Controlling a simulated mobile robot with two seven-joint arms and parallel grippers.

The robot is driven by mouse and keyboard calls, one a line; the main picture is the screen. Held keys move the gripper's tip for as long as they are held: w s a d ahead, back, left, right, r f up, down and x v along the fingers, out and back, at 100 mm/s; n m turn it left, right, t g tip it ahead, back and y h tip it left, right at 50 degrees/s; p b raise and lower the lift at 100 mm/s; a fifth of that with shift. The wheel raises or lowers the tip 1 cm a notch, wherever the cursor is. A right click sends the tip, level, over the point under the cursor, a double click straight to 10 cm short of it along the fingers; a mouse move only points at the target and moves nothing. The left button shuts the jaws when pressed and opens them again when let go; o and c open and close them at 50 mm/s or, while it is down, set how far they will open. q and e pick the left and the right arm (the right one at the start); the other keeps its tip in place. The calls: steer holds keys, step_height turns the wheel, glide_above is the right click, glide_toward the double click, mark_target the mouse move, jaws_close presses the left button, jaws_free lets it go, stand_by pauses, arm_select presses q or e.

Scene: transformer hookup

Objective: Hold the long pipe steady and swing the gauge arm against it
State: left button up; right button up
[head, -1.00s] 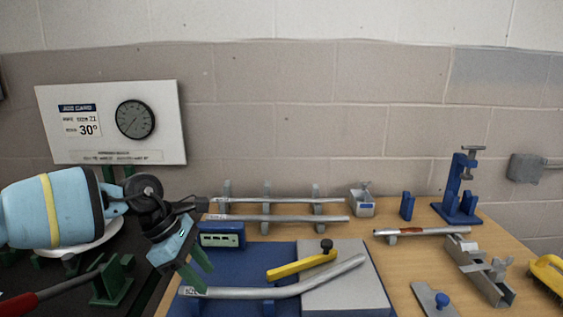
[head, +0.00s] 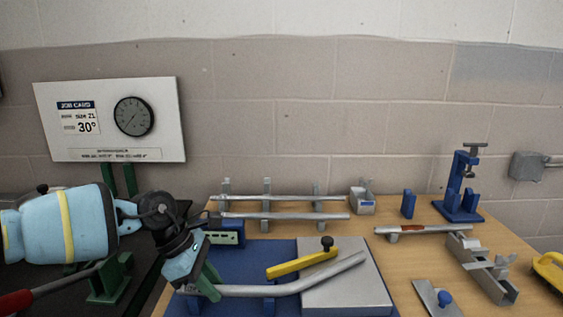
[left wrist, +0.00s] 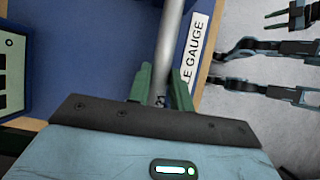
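The long silver pipe (head: 285,289) lies across the blue base (head: 277,250) and bends upward to the right over a grey plate (head: 345,288). The yellow gauge arm (head: 303,263) with a black knob lies behind the pipe, apart from it, at a slant. My left gripper (head: 206,284) is at the pipe's left end. In the left wrist view its green fingers (left wrist: 161,80) lie on both sides of the pipe (left wrist: 170,35) with no clear gap, so it looks shut on it. A label ending "LE GAUGE" (left wrist: 193,55) lies beside the pipe.
Two straight pipes (head: 285,215) rest on a rack behind the base. A blue clamp stand (head: 459,190), a grey channel part (head: 482,268) and a plate with a blue knob (head: 437,299) stand right. A job card board (head: 110,120) reads 30°.

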arm_select(q)
steer(key=shift+c, duration=0.9)
steer(key=o, duration=0.9)
steer(key=shift+v, duration=3.95)
